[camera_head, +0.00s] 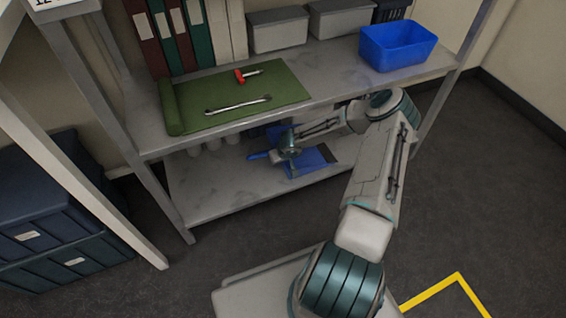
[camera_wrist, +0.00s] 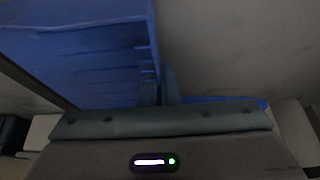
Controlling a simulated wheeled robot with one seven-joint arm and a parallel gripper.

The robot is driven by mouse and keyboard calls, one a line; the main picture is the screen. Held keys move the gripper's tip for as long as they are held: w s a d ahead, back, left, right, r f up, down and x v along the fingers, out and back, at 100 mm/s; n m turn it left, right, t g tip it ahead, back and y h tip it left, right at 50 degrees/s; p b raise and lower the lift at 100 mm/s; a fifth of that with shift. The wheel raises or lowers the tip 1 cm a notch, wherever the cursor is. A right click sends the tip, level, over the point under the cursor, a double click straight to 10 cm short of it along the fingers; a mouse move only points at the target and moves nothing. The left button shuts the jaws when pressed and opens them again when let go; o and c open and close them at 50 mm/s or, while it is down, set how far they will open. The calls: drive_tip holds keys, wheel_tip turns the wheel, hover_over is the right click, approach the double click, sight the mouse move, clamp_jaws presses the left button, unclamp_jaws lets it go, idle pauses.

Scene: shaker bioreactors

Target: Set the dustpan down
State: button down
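The blue dustpan (camera_head: 312,162) is at the lower shelf (camera_head: 225,190) of the rack, its pan to the right and its handle pointing left. My gripper (camera_head: 291,168) reaches in under the upper shelf and covers the dustpan's middle. In the wrist view the ribbed pan (camera_wrist: 80,50) fills the upper left, and the blue handle lies at the right behind the gripper's edge. My gripper's fingers (camera_wrist: 160,88) stand close together, shut on the dustpan where pan and handle meet. Whether the dustpan touches the shelf cannot be told.
The upper shelf (camera_head: 335,92) overhangs my gripper and holds a green mat (camera_head: 285,84) with a wrench (camera_head: 238,105), and a blue bin (camera_head: 398,46). Pale objects (camera_head: 212,146) stand behind on the lower shelf. The lower shelf's left front is clear.

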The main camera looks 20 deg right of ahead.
drive_tip(key=shift+w+f, duration=0.1)
drive_tip(key=shift+f, duration=0.5)
drive_tip(key=shift+f+b, duration=0.2)
drive_tip(key=shift+b, duration=0.1)
drive_tip(key=c, duration=1.7)
unclamp_jaws()
drive_tip(key=shift+r, duration=0.1)
drive_tip(key=shift+r+p, duration=0.2)
drive_tip(key=shift+p, duration=0.2)
drive_tip(key=p+v, duration=0.2)
drive_tip(key=v, duration=0.4)
drive_tip(key=shift+r, duration=0.25)
drive_tip(key=shift+s+r, duration=0.35)
drive_tip(key=shift+s, duration=0.05)
